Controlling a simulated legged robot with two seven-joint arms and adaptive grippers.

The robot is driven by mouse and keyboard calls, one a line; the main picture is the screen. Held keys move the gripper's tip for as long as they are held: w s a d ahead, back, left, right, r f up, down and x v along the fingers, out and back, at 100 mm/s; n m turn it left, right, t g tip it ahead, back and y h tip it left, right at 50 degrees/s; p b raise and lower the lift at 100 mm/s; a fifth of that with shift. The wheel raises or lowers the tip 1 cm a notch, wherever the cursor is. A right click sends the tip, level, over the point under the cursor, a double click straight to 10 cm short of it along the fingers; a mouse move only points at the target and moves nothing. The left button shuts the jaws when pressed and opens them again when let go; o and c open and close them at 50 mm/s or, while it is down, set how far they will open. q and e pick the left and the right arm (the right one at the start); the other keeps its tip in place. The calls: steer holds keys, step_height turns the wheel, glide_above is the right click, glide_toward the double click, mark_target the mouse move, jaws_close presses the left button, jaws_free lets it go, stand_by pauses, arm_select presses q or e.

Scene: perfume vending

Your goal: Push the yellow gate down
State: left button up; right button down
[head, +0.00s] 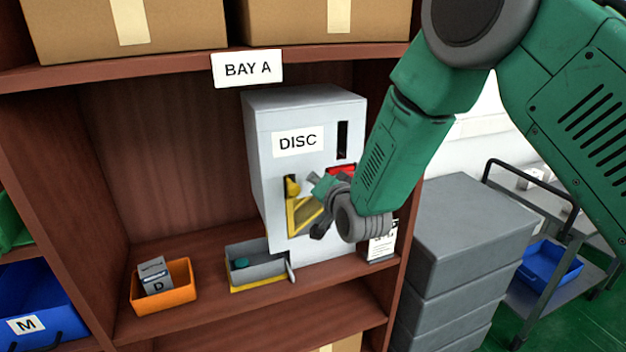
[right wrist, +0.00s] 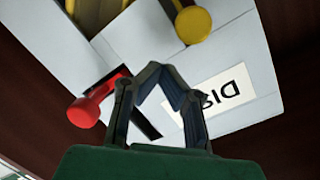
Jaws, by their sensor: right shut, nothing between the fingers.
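The grey dispenser (head: 265,180) labelled DISC stands on the shelf under the BAY A sign. On its front, a yellow knob (head: 292,187) sits at a dark slot, with a yellow-edged opening (head: 303,213) just below. The yellow knob also shows at the top of the right wrist view (right wrist: 193,23). My right gripper (head: 316,184) is in front of the dispenser, just right of the yellow knob; contact is not visible. In the right wrist view its fingers (right wrist: 166,78) are shut and empty, below the yellow knob. My left gripper is out of view.
A red handle (head: 341,169) is partly hidden behind my right gripper; it shows clearly in the wrist view (right wrist: 95,102). A grey tray (head: 262,272) holding a teal item sits below the dispenser. An orange bin (head: 179,295) holds a grey box. Grey crates (head: 465,235) stand right of the shelf.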

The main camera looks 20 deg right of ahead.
steer(key=f+b, duration=0.1)
steer(key=a+f+b, duration=0.1)
steer(key=f, duration=0.1)
steer(key=a+f+b, duration=0.1)
steer(key=f, duration=0.1)
steer(key=shift+f+b, duration=0.2)
steer(key=shift+b, duration=0.1)
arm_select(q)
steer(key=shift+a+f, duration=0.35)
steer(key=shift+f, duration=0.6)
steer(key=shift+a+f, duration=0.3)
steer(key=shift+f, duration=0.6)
arm_select(e)
steer(key=shift+a+r, duration=0.1)
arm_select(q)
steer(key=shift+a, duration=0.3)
arm_select(e)
steer(key=shift+a, duration=0.4)
